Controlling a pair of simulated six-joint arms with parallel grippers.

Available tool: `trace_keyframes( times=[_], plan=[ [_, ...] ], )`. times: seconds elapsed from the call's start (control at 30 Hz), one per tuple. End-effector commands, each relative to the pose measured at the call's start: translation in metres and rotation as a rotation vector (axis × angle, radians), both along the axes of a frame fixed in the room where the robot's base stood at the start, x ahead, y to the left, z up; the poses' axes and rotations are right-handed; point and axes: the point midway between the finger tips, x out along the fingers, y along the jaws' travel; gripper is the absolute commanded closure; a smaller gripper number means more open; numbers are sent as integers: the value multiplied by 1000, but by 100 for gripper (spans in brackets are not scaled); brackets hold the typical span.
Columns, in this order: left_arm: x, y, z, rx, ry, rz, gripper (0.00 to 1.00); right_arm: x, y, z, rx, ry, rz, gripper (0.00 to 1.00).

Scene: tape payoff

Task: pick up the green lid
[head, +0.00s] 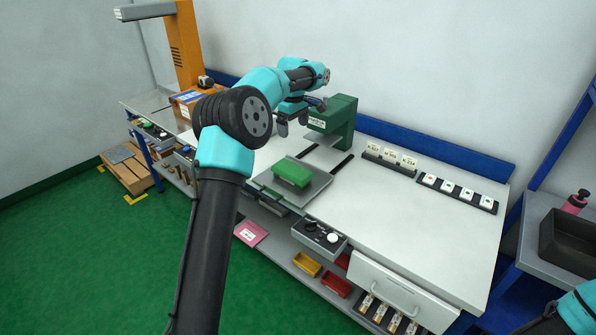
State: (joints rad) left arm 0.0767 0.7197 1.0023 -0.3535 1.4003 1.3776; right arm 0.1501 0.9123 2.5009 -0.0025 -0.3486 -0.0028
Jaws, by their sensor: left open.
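A green block-like piece, which looks like the green lid (292,172), lies on a flat grey plate (312,188) near the front left of the white bench. My left gripper (301,115) is open, with its fingers apart. It is above and behind the green lid in the picture, beside the green machine (343,124), and does not touch the lid. I see nothing between its fingers. My right gripper is out of view; only a bit of my right arm shows in the lower right corner.
The green machine stands at the back of the white bench (420,225). The bench's middle right is clear.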

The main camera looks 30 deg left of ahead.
Motion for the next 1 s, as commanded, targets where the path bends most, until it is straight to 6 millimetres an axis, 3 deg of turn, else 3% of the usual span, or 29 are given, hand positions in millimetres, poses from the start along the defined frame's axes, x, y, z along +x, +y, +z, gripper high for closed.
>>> trace_keyframes(
  times=[0.23,0.37,1.0],
  plan=[
    [0,0,-4,0,2,0,0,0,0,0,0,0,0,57],
    [0,0,-16,1,4,0,0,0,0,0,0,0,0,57],
    [-1,1,-117,1,4,1,0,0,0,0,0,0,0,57]
  ],
)
